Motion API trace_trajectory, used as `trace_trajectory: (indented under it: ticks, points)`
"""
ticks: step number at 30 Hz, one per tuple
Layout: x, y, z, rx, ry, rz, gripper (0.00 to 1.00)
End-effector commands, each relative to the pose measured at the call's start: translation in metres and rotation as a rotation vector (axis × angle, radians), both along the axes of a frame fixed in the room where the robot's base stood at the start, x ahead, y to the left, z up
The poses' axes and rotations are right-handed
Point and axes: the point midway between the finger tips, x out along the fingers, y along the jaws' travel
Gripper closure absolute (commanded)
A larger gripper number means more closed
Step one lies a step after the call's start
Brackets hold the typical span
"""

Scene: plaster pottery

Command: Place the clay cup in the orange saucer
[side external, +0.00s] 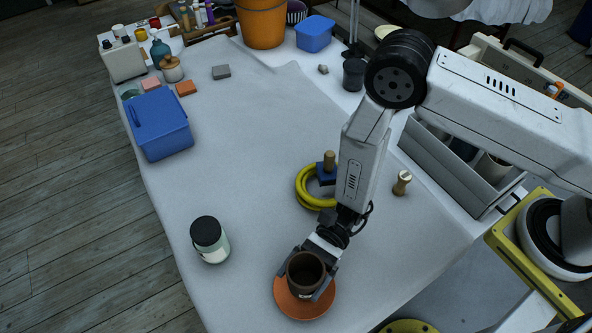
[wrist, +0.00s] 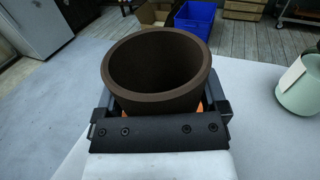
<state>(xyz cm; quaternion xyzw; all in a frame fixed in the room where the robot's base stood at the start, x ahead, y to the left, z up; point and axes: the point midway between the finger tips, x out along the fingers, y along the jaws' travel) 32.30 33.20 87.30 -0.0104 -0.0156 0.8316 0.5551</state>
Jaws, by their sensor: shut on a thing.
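The clay cup (side external: 305,271) is dark brown and upright, with its open mouth facing up. My gripper (side external: 308,280) is shut on it, with a finger on each side. The cup also fills the middle of the wrist view (wrist: 158,75), where my gripper (wrist: 158,115) spans it. The orange saucer (side external: 303,312) lies on the table directly under the cup in the side view. A sliver of orange shows beside the cup in the wrist view. The cup's base is hidden, so I cannot tell whether it touches the saucer.
A dark-lidded jar (side external: 210,240) stands left of the saucer. A yellow coil (side external: 308,190) and a wooden-handled tool (side external: 401,183) lie farther back. A blue lidded bin (side external: 160,125) stands at the table's left edge. The cloth between jar and coil is clear.

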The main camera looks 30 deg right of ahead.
Motion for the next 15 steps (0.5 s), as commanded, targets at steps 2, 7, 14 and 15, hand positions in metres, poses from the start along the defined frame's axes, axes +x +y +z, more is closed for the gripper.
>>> trace_trajectory:
  ticks: [2,7,14,15]
  points:
    - [0.000,0.000,-0.008,-0.001,0.002,0.000,0.83]
    - [0.000,0.000,-0.023,0.001,0.001,0.000,0.83]
    - [0.000,0.000,-0.030,0.001,-0.001,0.000,0.83]
    - [0.000,0.000,-0.029,0.001,-0.001,0.000,0.83]
